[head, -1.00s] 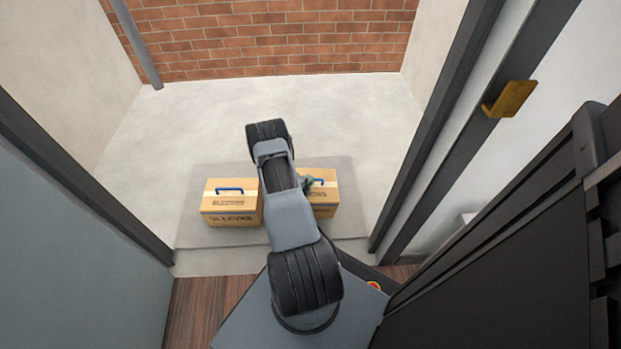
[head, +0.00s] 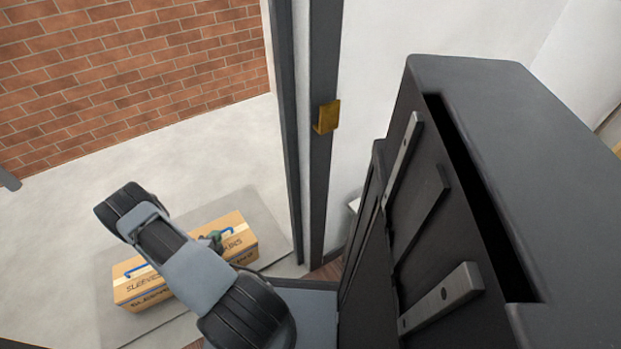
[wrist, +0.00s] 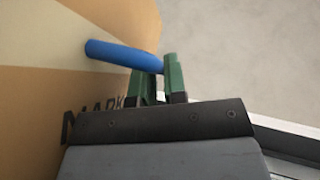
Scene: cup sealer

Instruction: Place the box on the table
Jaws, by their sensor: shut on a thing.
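Two tan cardboard boxes with pale tape and blue handles show in the head view, on or just above a grey mat (head: 262,219). My gripper (head: 212,240) is at the right box (head: 236,239), and my arm covers part of both boxes. In the wrist view my gripper's green fingers (wrist: 160,84) are shut on the blue handle (wrist: 118,55) of that box (wrist: 40,85), which has dark lettering. I cannot tell whether this box is clear of the mat. The left box (head: 140,290) is partly hidden behind my arm. No table is visible.
A dark door frame (head: 322,180) with a brass plate (head: 327,117) stands right of the boxes. A large black cabinet-like body (head: 480,190) fills the right. A brick wall (head: 130,80) is at the back. Pale floor (head: 80,210) behind the mat is clear.

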